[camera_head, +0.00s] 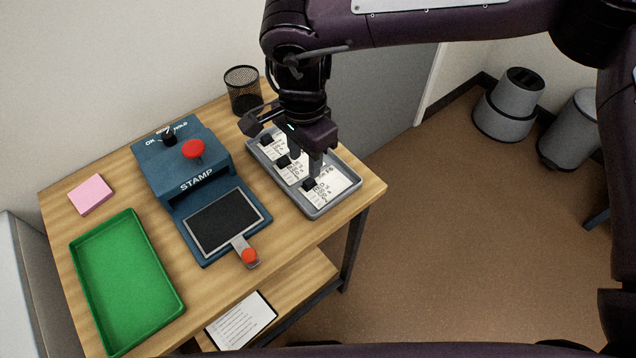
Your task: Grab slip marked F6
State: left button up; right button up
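A grey tray (318,211) at the right side of the table holds white slips with handwriting, each with a small black block on it. One slip (338,183) lies at the near end, another (291,175) in the middle, and one (269,150) at the far end. The marks are too small to read surely, so I cannot tell which is F6. My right gripper (305,160) points down over the tray, close above the slips. Its two fingers stand apart and nothing shows held between them. It hides part of the slips. My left gripper is not in view.
A blue stamp machine (165,175) with a red knob and dark pad stands left of the tray. A green tray (125,280) and pink pad (91,195) are farther left. A mesh cup (243,90) stands behind. A written sheet (241,321) lies on the lower shelf.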

aim_at(309, 181)
jog(key=shift+w+d, duration=0.15)
jog(key=shift+d, duration=0.2)
jog(key=f, duration=0.5)
jog(key=f+p, duration=0.1)
jog(key=f, duration=0.1)
jog(key=shift+w+f, duration=0.2)
jog(key=shift+w, duration=0.05)
grip_shut()
